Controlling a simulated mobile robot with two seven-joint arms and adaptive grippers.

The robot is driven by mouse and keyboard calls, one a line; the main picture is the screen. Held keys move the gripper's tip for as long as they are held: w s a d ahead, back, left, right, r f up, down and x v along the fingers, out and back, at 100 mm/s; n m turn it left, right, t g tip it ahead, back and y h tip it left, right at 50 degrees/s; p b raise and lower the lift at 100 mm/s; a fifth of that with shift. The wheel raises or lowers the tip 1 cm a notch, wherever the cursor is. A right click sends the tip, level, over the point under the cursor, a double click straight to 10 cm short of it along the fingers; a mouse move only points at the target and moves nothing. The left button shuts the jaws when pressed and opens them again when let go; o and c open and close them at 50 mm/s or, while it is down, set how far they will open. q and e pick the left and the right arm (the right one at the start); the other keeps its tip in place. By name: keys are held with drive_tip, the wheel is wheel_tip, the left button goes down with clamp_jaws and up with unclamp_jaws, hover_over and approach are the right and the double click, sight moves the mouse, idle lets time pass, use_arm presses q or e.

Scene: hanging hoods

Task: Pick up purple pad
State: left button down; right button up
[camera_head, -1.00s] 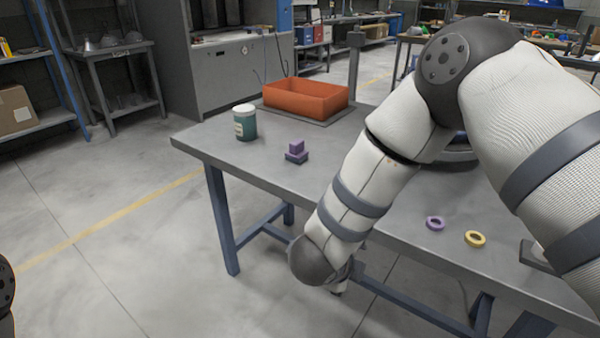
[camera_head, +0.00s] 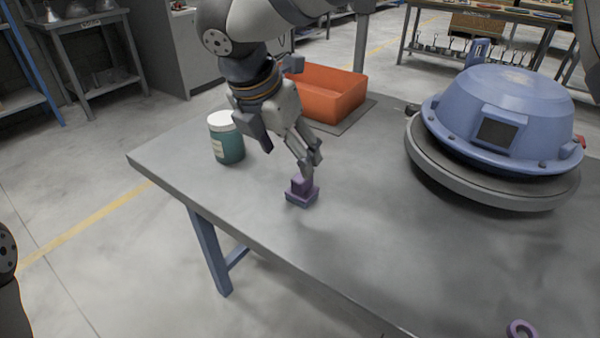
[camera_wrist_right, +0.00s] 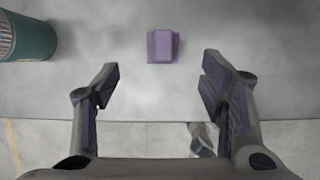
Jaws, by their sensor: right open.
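The purple pad (camera_head: 301,198) sits on the grey table, a small block on a wider flat base. In the right wrist view the pad (camera_wrist_right: 162,46) lies ahead of the fingertips, centred between them and apart from both. My right gripper (camera_head: 308,160) is above and just behind the pad in the head view, pointing down. In the right wrist view its fingers (camera_wrist_right: 160,82) are spread wide with nothing between them. My left gripper is out of view.
A teal jar with a white lid (camera_head: 226,138) stands left of my right gripper. An orange bin (camera_head: 330,95) is behind it. A large blue hood (camera_head: 505,115) rests at the right. A purple ring (camera_head: 521,329) lies near the front edge. The table (camera_head: 400,240) between is clear.

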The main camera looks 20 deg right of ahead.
sight(302, 178)
drive_tip(key=x, duration=0.9)
drive_tip(key=shift+s+d+f+b, duration=0.15)
drive_tip(key=shift+s+f+b, duration=0.1)
drive_tip(key=shift+b, duration=0.1)
drive_tip(key=shift+w+d+f, duration=0.1)
drive_tip(key=shift+w+f, duration=0.1)
drive_tip(key=shift+f, duration=0.1)
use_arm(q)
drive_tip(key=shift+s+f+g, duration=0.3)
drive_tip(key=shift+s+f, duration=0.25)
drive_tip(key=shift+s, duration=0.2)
use_arm(e)
drive_tip(key=c, duration=1.4)
drive_tip(key=shift+o, duration=0.2)
drive_tip(key=shift+r, duration=0.15)
